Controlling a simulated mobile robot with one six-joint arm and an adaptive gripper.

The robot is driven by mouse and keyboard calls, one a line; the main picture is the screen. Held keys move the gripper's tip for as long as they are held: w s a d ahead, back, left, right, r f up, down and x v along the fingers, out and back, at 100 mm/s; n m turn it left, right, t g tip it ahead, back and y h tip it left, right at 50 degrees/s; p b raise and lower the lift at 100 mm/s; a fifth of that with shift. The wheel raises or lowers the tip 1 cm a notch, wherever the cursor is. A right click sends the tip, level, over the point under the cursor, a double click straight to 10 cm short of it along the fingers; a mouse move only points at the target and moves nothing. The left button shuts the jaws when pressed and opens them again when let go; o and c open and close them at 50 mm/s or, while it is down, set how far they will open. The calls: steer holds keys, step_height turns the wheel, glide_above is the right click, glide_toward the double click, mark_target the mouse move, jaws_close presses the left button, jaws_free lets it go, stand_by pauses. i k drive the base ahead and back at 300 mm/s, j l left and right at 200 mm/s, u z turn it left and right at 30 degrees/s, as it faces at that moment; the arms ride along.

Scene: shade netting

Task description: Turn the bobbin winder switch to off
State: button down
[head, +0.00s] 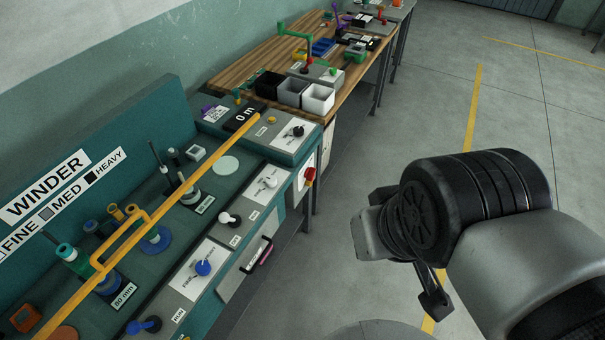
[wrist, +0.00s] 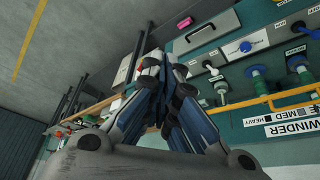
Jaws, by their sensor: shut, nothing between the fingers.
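The winder bench has a teal panel lettered "WINDER" (head: 46,187) and a row of controls along its front. They include a blue knob (head: 203,267) on a white plate, a white knob (head: 270,182), a black knob (head: 298,131) and a blue lever (head: 146,325). In the wrist view the blue knob (wrist: 259,45) is at upper right. My gripper (wrist: 164,62) is shut and empty, apart from the controls; in the head view my arm is right of the bench, over the floor.
A yellow bar (head: 170,195) runs above the bench past several spools. A red switch (head: 310,174) is on the bench's end. A wooden table (head: 262,62) with bins (head: 318,99) stands beyond. The floor (head: 400,125) to the right is clear.

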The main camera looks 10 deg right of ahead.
mark_target(310, 172)
steer(key=i+l+u, duration=0.25)
steer(key=i, duration=0.25)
steer(key=i+l+u, duration=0.2)
steer(key=i, duration=0.25)
